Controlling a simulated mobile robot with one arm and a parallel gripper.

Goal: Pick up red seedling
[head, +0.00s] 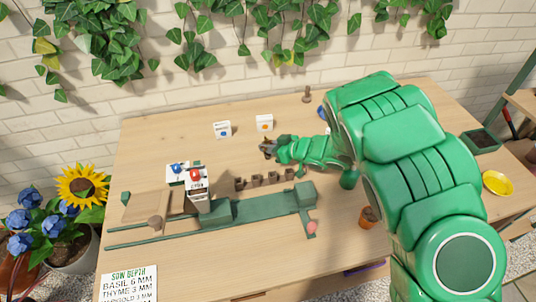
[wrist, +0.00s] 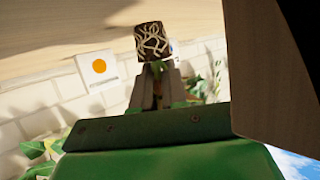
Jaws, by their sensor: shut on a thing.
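My gripper (head: 268,148) is held out over the middle of the wooden table in the head view. In the wrist view my gripper (wrist: 157,84) is shut on the green stem of a seedling. The seedling's root plug (wrist: 152,41) is dark brown, netted with pale roots, and sticks out beyond the fingertips. The wrist picture is upside down, with the tabletop at the top. No red mark shows on the seedling, so its colour name cannot be told. In the head view the seedling is too small to make out clearly.
A white box with an orange dot (head: 264,123) and one with a blue dot (head: 222,129) stand behind my gripper. A row of brown cells (head: 264,181) lies in front. A terracotta pot (head: 367,218) and a yellow dish (head: 497,183) are to the right.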

